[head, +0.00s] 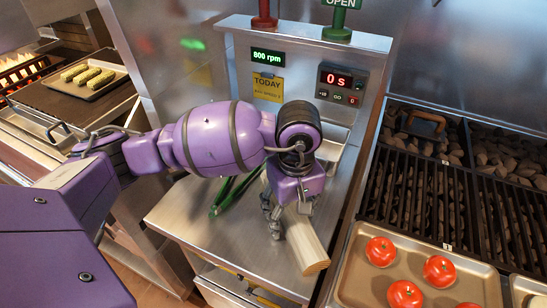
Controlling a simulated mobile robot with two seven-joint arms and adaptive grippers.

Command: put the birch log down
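The birch log (306,245) is a pale, split piece of wood. It lies lengthwise under my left gripper (290,222), with its near end pointing down and right, at or just above the steel counter (190,222). I cannot tell whether it touches the counter. The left gripper points down with one finger on each side of the log and looks shut on it. The gripper and wrist hide the log's middle, and its far end shows only partly. My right gripper is not in view.
Green tongs (222,195) lie left of the log. Behind stands a panel with a timer display (338,79). At right are a grill (425,190) and a tray (352,285) of several tomatoes. A tray with food (92,80) sits at upper left.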

